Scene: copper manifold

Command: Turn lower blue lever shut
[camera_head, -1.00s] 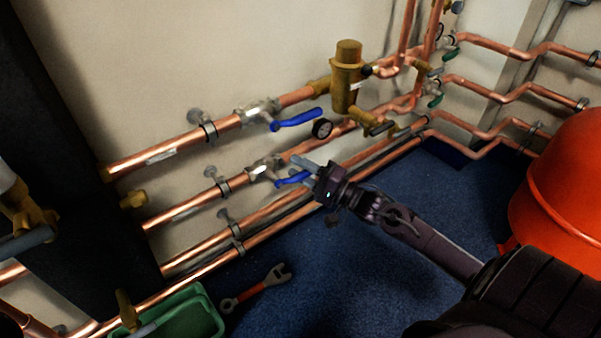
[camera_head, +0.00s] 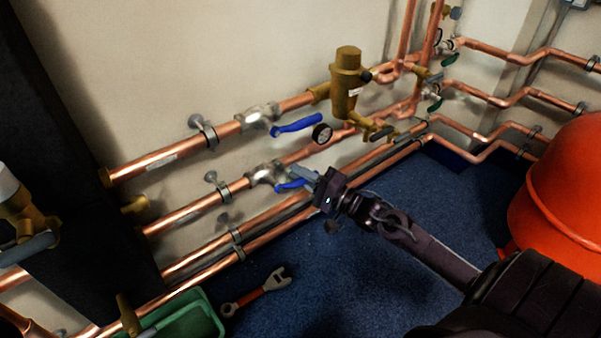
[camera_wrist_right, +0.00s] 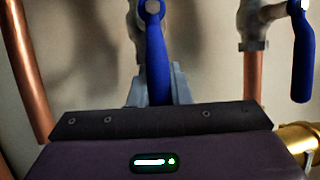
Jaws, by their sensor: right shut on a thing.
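The lower blue lever (camera_head: 290,185) sits on a silver valve (camera_head: 266,174) on the second copper pipe. My right gripper (camera_head: 305,175) reaches it from the right and is shut on it. In the right wrist view the blue lever (camera_wrist_right: 157,62) stands between the two grey fingers of my right gripper (camera_wrist_right: 157,88). In the head view the fingers partly hide the lever, and it lies roughly along its pipe. The upper blue lever (camera_head: 297,124) is free above and also shows in the right wrist view (camera_wrist_right: 303,60). My left gripper is not in view.
A wrench (camera_head: 258,292) and a green tray (camera_head: 207,318) lie on the blue floor. A red tank (camera_head: 565,190) stands at right.

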